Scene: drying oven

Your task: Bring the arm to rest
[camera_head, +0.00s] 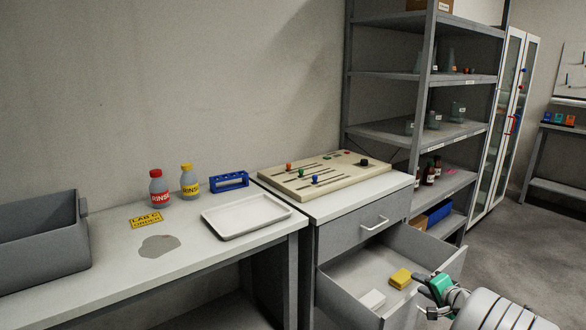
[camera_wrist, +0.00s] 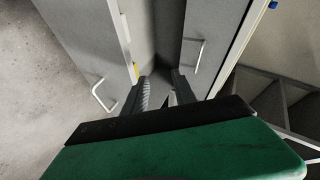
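My arm reaches in from the lower right of the head view. My gripper (camera_head: 428,298), with a green part at its wrist, is beside the right side of an open drawer (camera_head: 347,268). In the wrist view my gripper (camera_wrist: 163,92) shows two dark fingers apart with nothing visible between them. A yellow block (camera_head: 400,278) and a white block (camera_head: 373,300) lie in the drawer, apart from the fingers. Silver drawer handles (camera_wrist: 104,96) show in the wrist view.
The cabinet (camera_head: 345,238) carries a beige control panel (camera_head: 322,174). On the left bench are a white tray (camera_head: 247,215), a blue rack (camera_head: 229,181), two rinse bottles (camera_head: 159,188) and a grey bin (camera_head: 40,240). A shelf unit (camera_head: 432,74) stands behind. Floor at right is clear.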

